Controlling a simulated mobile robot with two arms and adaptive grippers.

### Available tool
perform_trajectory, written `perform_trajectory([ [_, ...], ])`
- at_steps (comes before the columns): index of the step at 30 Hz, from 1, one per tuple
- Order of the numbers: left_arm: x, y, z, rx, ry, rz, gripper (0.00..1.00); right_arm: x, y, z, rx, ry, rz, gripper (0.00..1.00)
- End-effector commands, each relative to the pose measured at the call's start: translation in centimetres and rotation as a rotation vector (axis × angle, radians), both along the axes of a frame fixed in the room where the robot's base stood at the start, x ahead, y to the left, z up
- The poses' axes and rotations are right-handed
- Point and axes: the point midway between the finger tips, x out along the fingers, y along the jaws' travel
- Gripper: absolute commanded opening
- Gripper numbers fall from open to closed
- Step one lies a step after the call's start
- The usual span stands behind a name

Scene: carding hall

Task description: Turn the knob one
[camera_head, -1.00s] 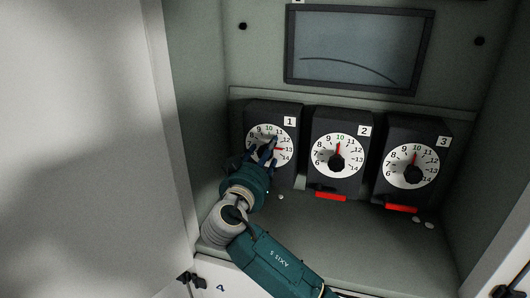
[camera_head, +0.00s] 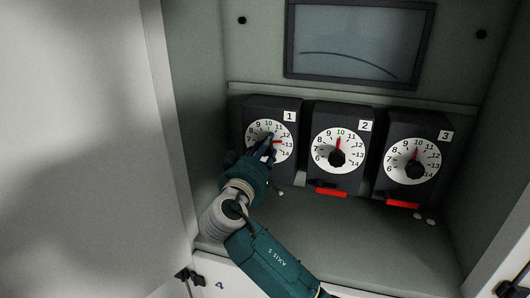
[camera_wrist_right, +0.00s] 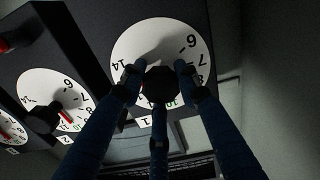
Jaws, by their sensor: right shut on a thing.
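Knob one is a black knob (camera_wrist_right: 160,84) on the white round dial marked 1 (camera_head: 256,128), on the left unit in the cabinet. My right gripper (camera_head: 265,150) reaches in from below, with its dark blue fingers around this knob. In the right wrist view the fingers (camera_wrist_right: 160,78) close on the knob from both sides and from below. The red pointer (camera_head: 279,142) shows beside the fingers, near 13. The gripper hides most of the knob in the head view. My left gripper is not in view.
Dials 2 (camera_head: 323,143) and 3 (camera_head: 398,153) stand to the right, their pointers near 10, with red pieces (camera_head: 331,192) below them. A dark screen (camera_head: 350,50) is above. Cabinet walls close in on both sides. Small pale bits (camera_head: 430,221) lie on the shelf.

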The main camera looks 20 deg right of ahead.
Motion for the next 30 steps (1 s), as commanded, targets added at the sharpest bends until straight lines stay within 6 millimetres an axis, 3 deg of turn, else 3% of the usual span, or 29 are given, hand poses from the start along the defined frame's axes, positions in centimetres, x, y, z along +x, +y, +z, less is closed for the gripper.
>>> perform_trajectory([
  [1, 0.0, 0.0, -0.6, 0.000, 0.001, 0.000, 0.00, -0.1, 0.2, -1.0, -0.026, 0.035, 0.000, 0.06],
  [11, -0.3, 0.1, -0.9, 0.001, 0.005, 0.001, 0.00, -0.1, 0.1, -0.8, -0.282, 0.211, 0.002, 0.06],
  [30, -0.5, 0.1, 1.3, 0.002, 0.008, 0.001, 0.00, -0.1, 0.0, -0.7, -0.786, 0.554, 0.005, 0.05],
])
